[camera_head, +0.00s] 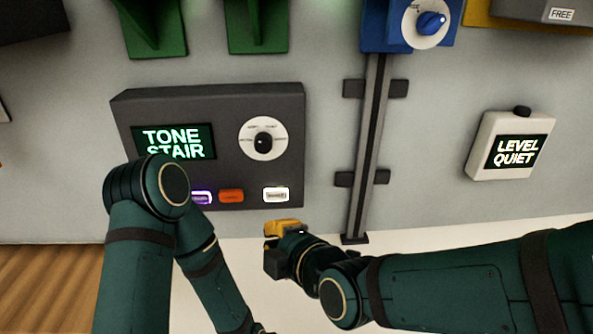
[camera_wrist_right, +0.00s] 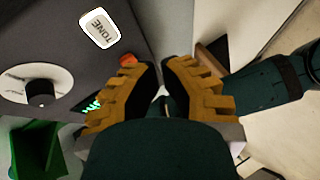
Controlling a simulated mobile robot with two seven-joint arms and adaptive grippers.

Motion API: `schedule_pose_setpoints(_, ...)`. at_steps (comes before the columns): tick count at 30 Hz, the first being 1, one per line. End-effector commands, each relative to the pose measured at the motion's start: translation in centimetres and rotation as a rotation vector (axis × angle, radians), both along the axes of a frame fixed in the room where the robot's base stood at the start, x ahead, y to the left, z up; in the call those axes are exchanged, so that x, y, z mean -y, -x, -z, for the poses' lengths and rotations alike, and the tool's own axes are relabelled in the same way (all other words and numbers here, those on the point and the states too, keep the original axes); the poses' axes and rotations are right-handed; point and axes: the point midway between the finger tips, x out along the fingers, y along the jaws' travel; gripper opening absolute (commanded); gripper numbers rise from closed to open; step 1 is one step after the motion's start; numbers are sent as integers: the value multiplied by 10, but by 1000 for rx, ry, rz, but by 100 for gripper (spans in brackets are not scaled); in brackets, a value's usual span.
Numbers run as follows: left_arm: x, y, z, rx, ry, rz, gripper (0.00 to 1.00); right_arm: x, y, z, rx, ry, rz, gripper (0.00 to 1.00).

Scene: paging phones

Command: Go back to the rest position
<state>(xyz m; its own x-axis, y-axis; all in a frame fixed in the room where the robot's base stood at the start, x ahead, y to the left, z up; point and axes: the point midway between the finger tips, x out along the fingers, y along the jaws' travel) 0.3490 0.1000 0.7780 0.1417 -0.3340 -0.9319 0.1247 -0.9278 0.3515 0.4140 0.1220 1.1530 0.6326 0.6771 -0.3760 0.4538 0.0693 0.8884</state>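My right gripper (camera_head: 283,229) is in front of the wall, just below the dark grey panel (camera_head: 292,100), apart from it. In the right wrist view its orange-yellow fingers (camera_wrist_right: 161,68) come close together at the tips with nothing seen between them, so it looks shut and empty. My left arm (camera_head: 145,225) comes in at the lower left, bends at the elbow and runs down to the bottom edge; its gripper is out of view. The panel has a screen (camera_head: 174,142) reading "TONE STAIR", a dial (camera_head: 263,139), and purple (camera_head: 201,197), orange (camera_head: 231,196) and white (camera_head: 276,194) buttons.
A dark rail (camera_head: 368,150) runs down the wall right of the panel, below a blue box (camera_head: 400,35) with a blue knob. A white unit (camera_head: 509,146) reads "LEVEL QUIET". Green brackets (camera_head: 257,28) hang above. The wall between rail and white unit is clear.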

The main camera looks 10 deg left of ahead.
Motion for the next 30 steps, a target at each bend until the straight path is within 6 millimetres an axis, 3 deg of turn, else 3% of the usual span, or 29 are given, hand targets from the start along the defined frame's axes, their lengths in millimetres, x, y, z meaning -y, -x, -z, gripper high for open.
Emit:
schedule_pose_setpoints(5, 0, 0, 0, 0, 0, 0, 47, 37, -27, 72, -284, -63, 191, 0)
schedule_pose_setpoints(10, 0, 0, 0, 0, 0, 0, 47, 98, -37, 174, -699, -204, 529, 0)
schedule_pose_setpoints(14, 0, 0, 0, 0, 0, 0, 47, 145, -23, 247, -1006, -340, 831, 0)
schedule_pose_setpoints(18, 0, 0, 0, 0, 0, 0, 47, 186, 9, 313, -1297, -498, 1170, 0)
schedule_pose_setpoints(21, 0, 0, 0, 0, 0, 0, 47, 205, 34, 345, -1448, -595, 1376, 0)
schedule_pose_setpoints(24, 0, 0, 0, 0, 0, 0, 47, 216, 53, 364, -1547, -667, 1524, 0)
schedule_pose_setpoints(30, 0, 0, 0, 0, 0, 0, 47, 222, 67, 376, -1615, -723, 1636, 0)
